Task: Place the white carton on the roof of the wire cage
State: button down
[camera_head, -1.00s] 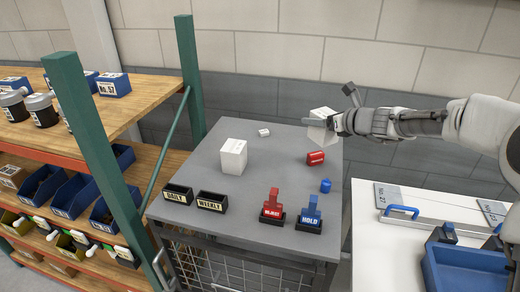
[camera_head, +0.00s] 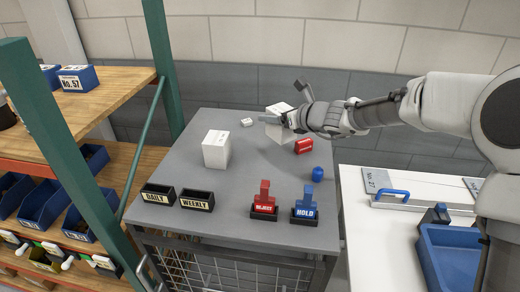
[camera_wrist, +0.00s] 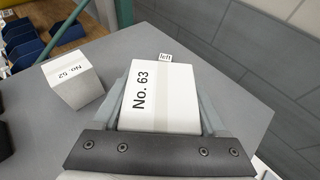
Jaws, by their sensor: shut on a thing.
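The white carton (camera_wrist: 155,92), marked "No. 63", is between the fingers of my gripper (camera_wrist: 160,100), which is shut on it. In the head view the carton (camera_head: 277,125) is over the back part of the wire cage's grey roof (camera_head: 235,180). My gripper (camera_head: 283,120) reaches in from the right and partly covers it. I cannot tell whether its underside touches the roof. A second white carton (camera_head: 216,149), marked "No. 52" in the wrist view (camera_wrist: 72,78), stands on the roof to the left, apart from the held one.
On the roof are a small white tag (camera_head: 246,122), a red block (camera_head: 304,146), a blue cylinder (camera_head: 318,173), red (camera_head: 264,200) and blue (camera_head: 306,204) stamps, and black trays (camera_head: 177,198). A green-posted shelf (camera_head: 160,60) stands left. A white table (camera_head: 385,230) stands right. The roof's middle is clear.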

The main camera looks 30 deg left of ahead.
jog(key=s+f, duration=0.1)
jog(key=s+a+f+b, duration=0.1)
jog(key=s, duration=0.1)
jog(key=s+a+f+b, duration=0.1)
jog(key=shift+s, duration=0.4)
jog(key=shift+f, duration=2)
jog(key=shift+b, duration=0.35)
grip_release()
jog(key=shift+f, duration=0.15)
jog(key=shift+r, duration=0.2)
jog(key=v, duration=1.2)
jog(key=shift+s+f, duration=0.15)
